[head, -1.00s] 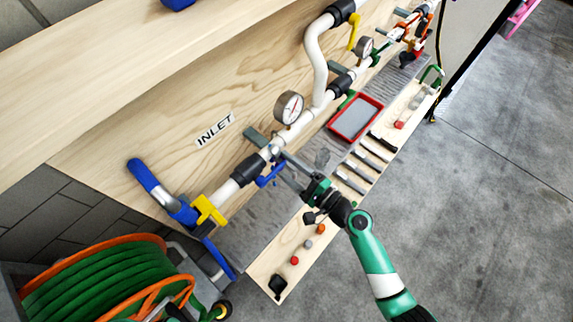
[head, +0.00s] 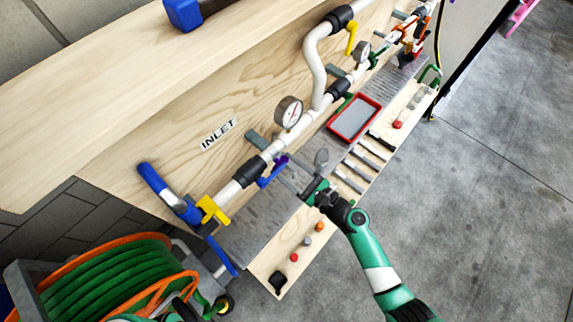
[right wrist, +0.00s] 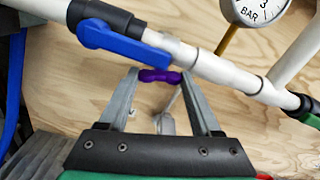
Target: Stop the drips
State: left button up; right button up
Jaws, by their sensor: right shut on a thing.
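A white pipe (head: 300,125) runs along a wooden board, with black couplings. A blue valve lever (head: 266,181) sits on it near the INLET label (head: 218,132); the lever also shows in the right wrist view (right wrist: 122,43). My right gripper (head: 284,171) reaches the pipe just right of the lever. It is shut on a small purple piece (right wrist: 160,76), which lies across its fingertips close below the pipe. Whether that piece touches the pipe I cannot tell. A yellow valve handle (head: 212,209) is further left. No drip can be made out. My left gripper is not in view.
A narrow bench holds a red-rimmed tray (head: 378,101), several grey tools and small coloured knobs (head: 294,257). A pressure gauge (head: 289,110) stands above the pipe. A green hose reel (head: 100,282) is at lower left.

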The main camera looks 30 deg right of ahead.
jog(key=shift+m+p, duration=0.3)
jog(key=shift+m, duration=0.8)
jog(key=o, duration=1.4)
jog(key=shift+s, duration=0.1)
jog(key=p+v, duration=0.1)
jog(key=v, duration=1)
jog(key=shift+s+d, duration=0.15)
jog(key=shift+s, duration=0.05)
